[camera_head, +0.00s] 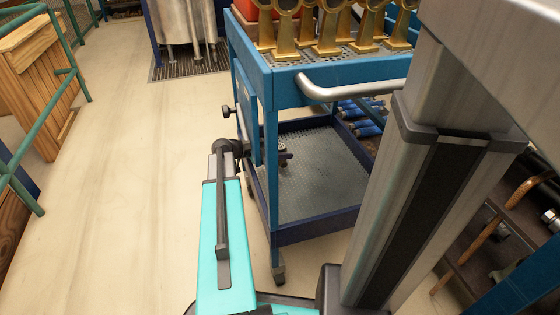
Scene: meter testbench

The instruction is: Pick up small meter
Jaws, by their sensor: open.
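A small dark fitting with a round, light-faced top (283,152) sits at the left side of the cart's lower tray; it may be the small meter, but it is too small to be sure. Several brass pieces with round ring heads (328,30) stand on the cart's perforated top; their upper parts are cut off by the picture's top edge. I cannot tell whether any of these is a meter. My gripper is not in view.
The blue cart (290,95) has a silver handle (350,91) and a mostly bare lower tray (315,185). Several blue-handled items (366,128) lie behind it. Shelving (490,240) stands at right. A wooden cabinet (38,85) and green railing (42,130) stand left. Floor between is clear.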

